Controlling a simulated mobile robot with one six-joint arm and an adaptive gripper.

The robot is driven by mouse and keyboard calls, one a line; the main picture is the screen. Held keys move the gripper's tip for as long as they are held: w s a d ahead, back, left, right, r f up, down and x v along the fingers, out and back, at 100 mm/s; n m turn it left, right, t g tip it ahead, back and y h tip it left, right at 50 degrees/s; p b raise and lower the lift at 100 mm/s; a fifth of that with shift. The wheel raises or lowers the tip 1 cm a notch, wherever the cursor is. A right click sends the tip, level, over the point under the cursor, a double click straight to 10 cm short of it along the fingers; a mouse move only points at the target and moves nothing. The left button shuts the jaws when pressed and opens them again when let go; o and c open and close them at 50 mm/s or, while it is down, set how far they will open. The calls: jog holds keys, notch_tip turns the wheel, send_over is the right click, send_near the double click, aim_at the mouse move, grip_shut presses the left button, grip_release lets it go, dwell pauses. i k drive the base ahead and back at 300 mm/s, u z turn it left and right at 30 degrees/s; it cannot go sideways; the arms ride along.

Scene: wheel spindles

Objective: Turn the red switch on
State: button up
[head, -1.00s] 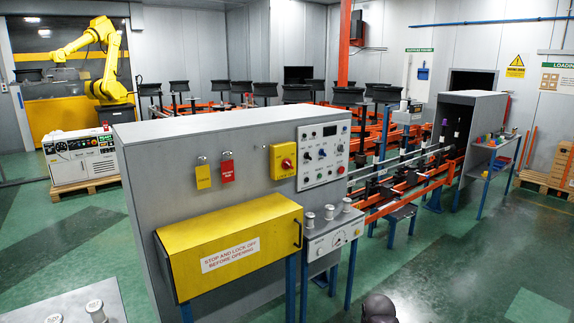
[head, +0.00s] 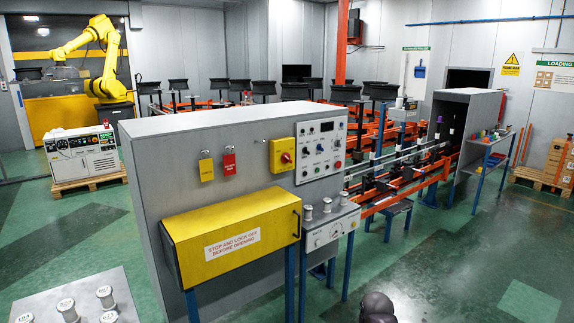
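The red switch (head: 286,157) is a round red knob on a yellow box. The box (head: 274,146) is mounted on the front of a grey cabinet (head: 165,190), left of a white control panel (head: 331,133). The knob's turn position is too small to read. The panel has several small knobs and buttons, some of them red. My gripper is not seen. Only a dark rounded part, probably of my own arm, shows at the bottom edge, well apart from the switch.
A yellow cover box (head: 190,262) juts out below the switch, with a small console (head: 330,228) on its right. A grey table (head: 35,300) with several labelled cylinders stands at the lower left. Green floor is open at the lower right.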

aim_at(286, 157)
jog(key=k, duration=1.1)
jog(key=u, duration=0.55)
jog(key=i, duration=2)
jog(key=z, duration=0.4)
